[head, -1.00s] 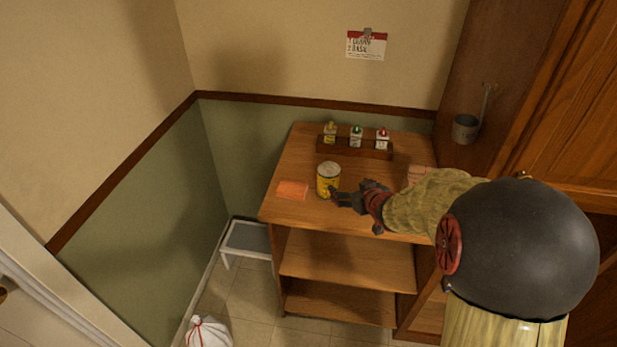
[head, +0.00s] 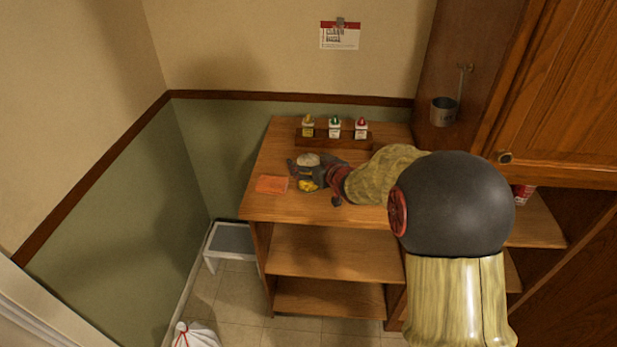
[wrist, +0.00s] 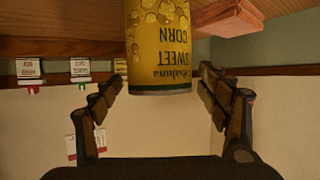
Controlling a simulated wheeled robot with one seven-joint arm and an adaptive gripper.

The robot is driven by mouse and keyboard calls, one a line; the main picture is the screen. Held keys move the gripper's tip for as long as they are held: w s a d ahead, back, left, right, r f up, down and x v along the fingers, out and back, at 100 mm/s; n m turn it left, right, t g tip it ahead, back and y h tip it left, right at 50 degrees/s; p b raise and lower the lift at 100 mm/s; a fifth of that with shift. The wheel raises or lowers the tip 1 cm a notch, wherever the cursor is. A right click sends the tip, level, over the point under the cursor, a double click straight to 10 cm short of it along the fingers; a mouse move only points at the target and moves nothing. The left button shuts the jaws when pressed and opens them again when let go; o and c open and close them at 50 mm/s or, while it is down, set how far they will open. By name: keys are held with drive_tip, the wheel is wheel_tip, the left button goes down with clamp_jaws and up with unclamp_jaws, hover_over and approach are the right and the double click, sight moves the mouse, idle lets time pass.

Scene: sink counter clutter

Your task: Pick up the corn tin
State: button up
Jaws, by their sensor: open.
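The corn tin (head: 307,160) stands on the wooden counter top (head: 385,216) and is partly hidden by my gripper (head: 297,174) in the head view. In the wrist view, which looks upside down, the yellow tin (wrist: 160,40) reads "sweet corn" and sits between my two fingers. My gripper (wrist: 163,76) is open. Gaps show between the tin and each finger there, wider on the right side, so the fingers are around it without visible contact.
An orange sponge-like block (head: 272,184) lies left of the tin. Behind stands a wooden rack (head: 333,140) with small bottles (head: 335,127). A metal cup (head: 444,111) hangs on the cabinet side at right. A low stool (head: 232,239) stands on the floor at left.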

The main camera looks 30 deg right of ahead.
drive_tip(key=c, duration=0.3)
drive_tip(key=c, duration=1.4)
drive_tip(key=shift+r, duration=0.1)
